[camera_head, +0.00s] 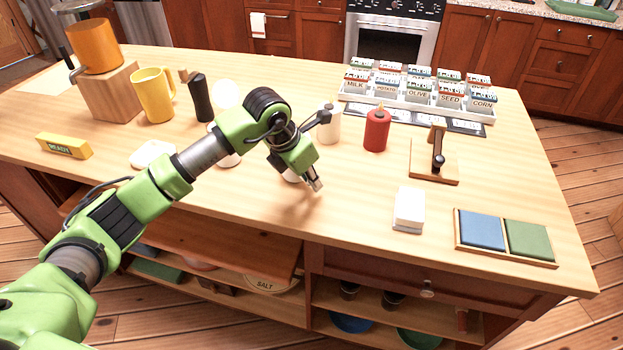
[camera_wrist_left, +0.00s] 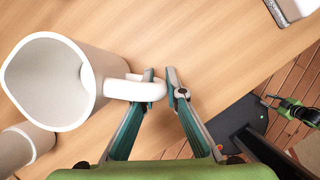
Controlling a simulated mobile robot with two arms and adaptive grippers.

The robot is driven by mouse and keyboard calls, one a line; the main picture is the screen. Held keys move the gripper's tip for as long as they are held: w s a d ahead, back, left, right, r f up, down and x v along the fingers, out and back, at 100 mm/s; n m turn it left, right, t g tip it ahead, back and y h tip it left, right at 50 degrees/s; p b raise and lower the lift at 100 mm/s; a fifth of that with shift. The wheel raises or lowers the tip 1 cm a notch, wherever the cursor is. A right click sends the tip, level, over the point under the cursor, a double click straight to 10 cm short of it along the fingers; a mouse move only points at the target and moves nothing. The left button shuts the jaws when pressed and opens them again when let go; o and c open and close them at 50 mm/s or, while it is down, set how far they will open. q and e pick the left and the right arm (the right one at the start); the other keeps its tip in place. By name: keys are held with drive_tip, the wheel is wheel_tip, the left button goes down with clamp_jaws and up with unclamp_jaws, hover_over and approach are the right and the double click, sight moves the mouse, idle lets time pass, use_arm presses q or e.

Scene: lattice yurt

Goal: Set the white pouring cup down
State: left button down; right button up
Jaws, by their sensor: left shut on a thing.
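The white pouring cup (camera_wrist_left: 88,75) fills the left of the left wrist view, its open mouth facing the camera and looking empty. My left gripper (camera_wrist_left: 160,88) is shut on the handle on the cup's right side. In the head view my left gripper (camera_head: 315,184) is low over the middle of the table, pointing down towards the front edge.
A white cylinder (camera_head: 329,128) and red canister (camera_head: 376,131) stand behind the gripper. To the right are a wooden stand (camera_head: 425,172), white block (camera_head: 408,211) and blue-green tray (camera_head: 505,254). A yellow mug (camera_head: 153,95) stands left. Table directly right of the gripper is clear.

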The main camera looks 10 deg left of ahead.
use_arm(q)
drive_tip(key=shift+f, duration=0.1)
drive_tip(key=c, duration=2)
unclamp_jaws()
drive_tip(key=v, duration=1.2)
drive_tip(key=shift+w, duration=0.1)
